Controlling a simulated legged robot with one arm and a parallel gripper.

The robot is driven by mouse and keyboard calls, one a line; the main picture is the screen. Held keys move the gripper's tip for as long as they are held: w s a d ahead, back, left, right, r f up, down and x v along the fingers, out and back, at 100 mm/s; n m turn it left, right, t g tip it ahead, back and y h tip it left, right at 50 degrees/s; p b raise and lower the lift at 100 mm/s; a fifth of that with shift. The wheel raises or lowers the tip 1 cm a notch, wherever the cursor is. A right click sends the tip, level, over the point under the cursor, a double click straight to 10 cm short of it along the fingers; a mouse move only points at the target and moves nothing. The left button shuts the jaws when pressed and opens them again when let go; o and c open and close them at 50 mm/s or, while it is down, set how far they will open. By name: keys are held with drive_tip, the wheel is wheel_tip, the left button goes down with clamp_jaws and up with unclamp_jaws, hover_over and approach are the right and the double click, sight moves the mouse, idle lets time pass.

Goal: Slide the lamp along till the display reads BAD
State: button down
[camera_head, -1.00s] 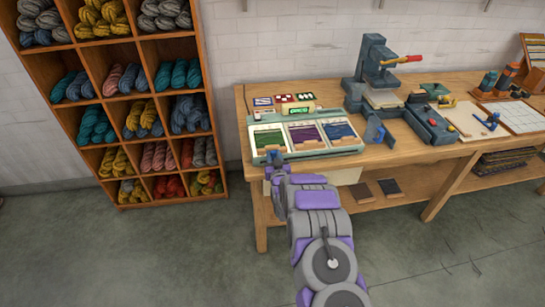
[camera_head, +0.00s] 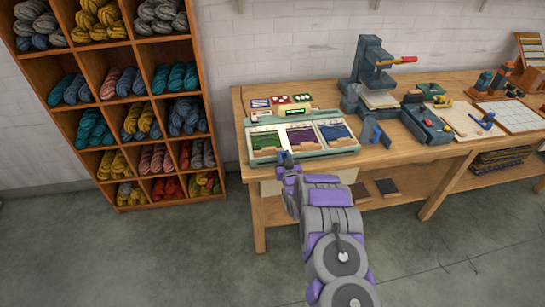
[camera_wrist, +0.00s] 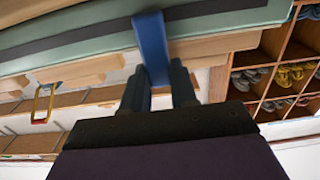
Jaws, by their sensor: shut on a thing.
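The lamp appears to be the blue upright piece (camera_wrist: 152,45) in the wrist view, standing across the front edge of a pale green case. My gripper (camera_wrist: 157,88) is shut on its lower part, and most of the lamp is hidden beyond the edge. In the head view, my gripper (camera_head: 287,163) is at the case's front edge, left of its middle. The case (camera_head: 335,153) lies on the bench and holds green, purple and blue panels. The small display (camera_head: 294,112) is behind the panels, dark with green marks too small to read.
Several small picture cards (camera_head: 281,100) stand behind the case. A press (camera_head: 370,65) with a red-tipped lever and a blue bracket (camera_head: 377,135) are to the right on the wooden bench (camera_head: 243,118). A wool shelf (camera_head: 125,48) stands at the left. The floor in front is clear.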

sight(308, 146)
drive_tip(key=w+d, duration=0.1)
drive_tip(key=d, duration=0.2)
drive_tip(key=w+d+p, duration=0.1)
drive_tip(key=d, duration=0.3)
drive_tip(key=w+d, duration=0.1)
drive_tip(key=d, duration=0.2)
drive_tip(key=shift+w+d+r+p, duration=0.1)
drive_tip(key=shift+d+r+p, duration=0.05)
drive_tip(key=shift+d+p, duration=0.25)
drive_tip(key=c, duration=0.9)
unclamp_jaws()
drive_tip(key=shift+s, duration=0.2)
drive_tip(key=p+v, duration=0.2)
drive_tip(key=v, duration=1.5)
drive_tip(key=shift+p, duration=0.3)
